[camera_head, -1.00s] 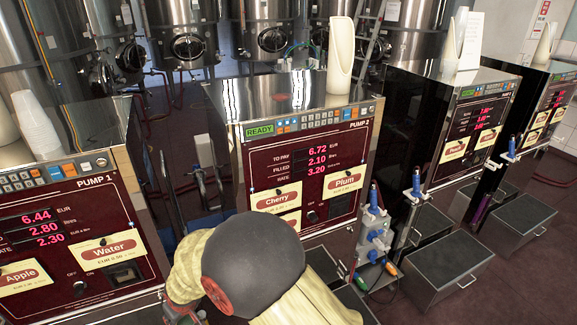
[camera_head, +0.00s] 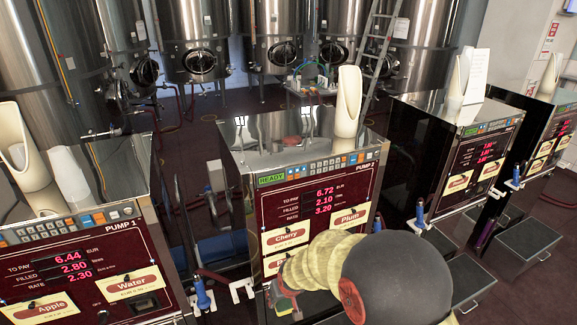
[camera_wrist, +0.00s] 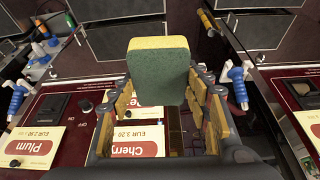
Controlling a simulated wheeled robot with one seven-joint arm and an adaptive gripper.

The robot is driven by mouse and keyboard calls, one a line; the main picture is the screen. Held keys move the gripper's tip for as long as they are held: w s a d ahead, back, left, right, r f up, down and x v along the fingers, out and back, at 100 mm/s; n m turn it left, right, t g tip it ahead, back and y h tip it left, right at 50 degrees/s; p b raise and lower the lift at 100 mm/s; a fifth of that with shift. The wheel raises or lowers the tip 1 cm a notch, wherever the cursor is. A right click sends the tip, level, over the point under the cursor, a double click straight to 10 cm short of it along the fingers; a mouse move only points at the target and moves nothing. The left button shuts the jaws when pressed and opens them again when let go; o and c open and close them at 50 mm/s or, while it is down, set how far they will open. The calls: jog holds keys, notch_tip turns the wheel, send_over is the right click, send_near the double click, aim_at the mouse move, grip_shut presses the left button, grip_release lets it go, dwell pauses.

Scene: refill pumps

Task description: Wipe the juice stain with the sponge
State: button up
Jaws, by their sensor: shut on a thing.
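The sponge (camera_wrist: 160,68), green with a yellow edge, stands upright between the fingers of my gripper (camera_wrist: 162,88) in the wrist view. My gripper is shut on it, in front of the dark red Pump 2 panel with its Cherry and Plum labels. In the head view my arm hides most of the gripper, and the sponge does not show. A faint reddish patch (camera_head: 300,120) shows on the shiny top of Pump 2 (camera_head: 262,150); I cannot tell whether it is the juice stain or a reflection.
A white scoop-shaped holder (camera_head: 347,103) stands on Pump 2's top. Pump 1 (camera_head: 85,265) is at left, with white cups (camera_head: 25,165) on top. More pumps stand at right. Blue-handled nozzles (camera_head: 420,215) stick out beside the pumps. Steel tanks (camera_head: 280,45) stand behind.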

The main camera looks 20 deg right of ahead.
notch_tip(320, 180, up, 16)
jog(key=p, duration=1.4)
jog(key=shift+f, duration=0.2)
